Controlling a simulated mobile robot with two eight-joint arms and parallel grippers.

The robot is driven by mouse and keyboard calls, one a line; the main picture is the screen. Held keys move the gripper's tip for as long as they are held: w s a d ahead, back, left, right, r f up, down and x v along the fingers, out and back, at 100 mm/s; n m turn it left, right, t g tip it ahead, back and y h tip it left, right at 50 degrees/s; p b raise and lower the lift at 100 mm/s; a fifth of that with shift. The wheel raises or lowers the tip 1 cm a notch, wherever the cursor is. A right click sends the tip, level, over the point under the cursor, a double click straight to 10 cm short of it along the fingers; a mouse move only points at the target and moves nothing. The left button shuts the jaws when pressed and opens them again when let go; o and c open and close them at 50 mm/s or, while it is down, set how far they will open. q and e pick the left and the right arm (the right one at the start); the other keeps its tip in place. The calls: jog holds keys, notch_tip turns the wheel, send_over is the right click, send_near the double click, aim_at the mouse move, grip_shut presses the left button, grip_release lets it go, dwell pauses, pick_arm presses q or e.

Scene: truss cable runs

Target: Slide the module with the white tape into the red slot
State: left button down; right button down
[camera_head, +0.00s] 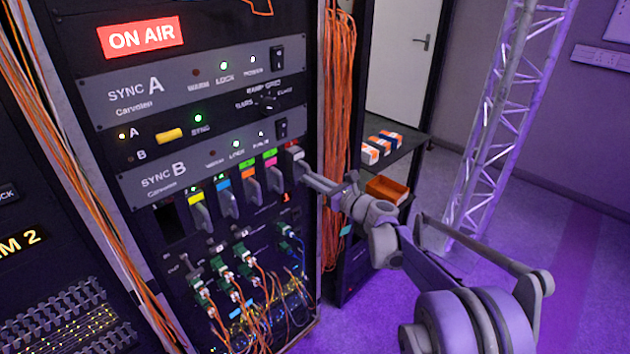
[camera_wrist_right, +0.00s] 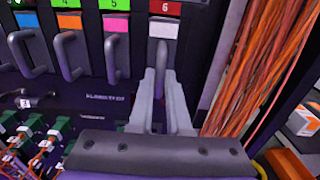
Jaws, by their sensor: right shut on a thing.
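The module with the white tape (camera_wrist_right: 164,27) is directly below the red label marked 6 (camera_wrist_right: 165,8) in the right wrist view. It also shows at the right end of the module row in the head view (camera_head: 294,152). My right gripper (camera_head: 308,180) is shut on its dark upright handle, with a finger on either side (camera_wrist_right: 162,85). The red slot's opening is hidden behind the module, and I cannot tell how deep the module sits. My left gripper is not in view.
Modules with pink (camera_wrist_right: 116,22), orange (camera_wrist_right: 70,21), blue and yellow tape stand to the left, then a dark empty slot (camera_head: 168,224). Green connectors with cables (camera_head: 220,275) hang below. An orange cable bundle (camera_head: 338,110) runs close on the right.

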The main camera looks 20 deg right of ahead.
jog(key=shift+x, duration=1.6)
jog(key=c, duration=1.3)
grip_release()
jog(key=o, duration=0.5)
jog(key=shift+w+a, duration=0.1)
